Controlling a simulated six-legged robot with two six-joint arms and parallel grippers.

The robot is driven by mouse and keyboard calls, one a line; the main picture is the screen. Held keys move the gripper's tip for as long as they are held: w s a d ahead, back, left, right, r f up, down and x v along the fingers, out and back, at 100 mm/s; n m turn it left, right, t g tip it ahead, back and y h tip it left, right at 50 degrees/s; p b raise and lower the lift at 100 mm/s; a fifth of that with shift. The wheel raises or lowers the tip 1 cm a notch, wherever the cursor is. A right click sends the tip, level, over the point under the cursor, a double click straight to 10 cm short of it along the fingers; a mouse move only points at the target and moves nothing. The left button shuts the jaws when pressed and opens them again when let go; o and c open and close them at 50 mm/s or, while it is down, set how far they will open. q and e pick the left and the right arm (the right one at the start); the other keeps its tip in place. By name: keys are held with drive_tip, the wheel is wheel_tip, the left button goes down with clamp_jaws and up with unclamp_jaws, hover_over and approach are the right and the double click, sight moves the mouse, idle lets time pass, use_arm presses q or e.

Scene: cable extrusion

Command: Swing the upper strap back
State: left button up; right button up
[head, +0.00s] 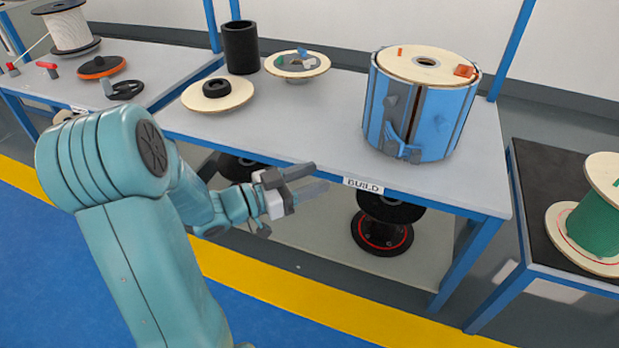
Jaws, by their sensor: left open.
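A blue drum-like form (440,124) stands on the build table at the right, with a pale wooden disc (415,64) on top. A dark vertical gap splits its side. My right gripper is not in view.
Dark spools stand on the shelf below. A green spool (597,225) stands on a side table at the right.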

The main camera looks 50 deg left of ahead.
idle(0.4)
use_arm(q)
drive_tip(key=s+a+p, duration=0.3)
drive_tip(key=s, duration=1.3)
drive_tip(key=shift+p, duration=0.35)
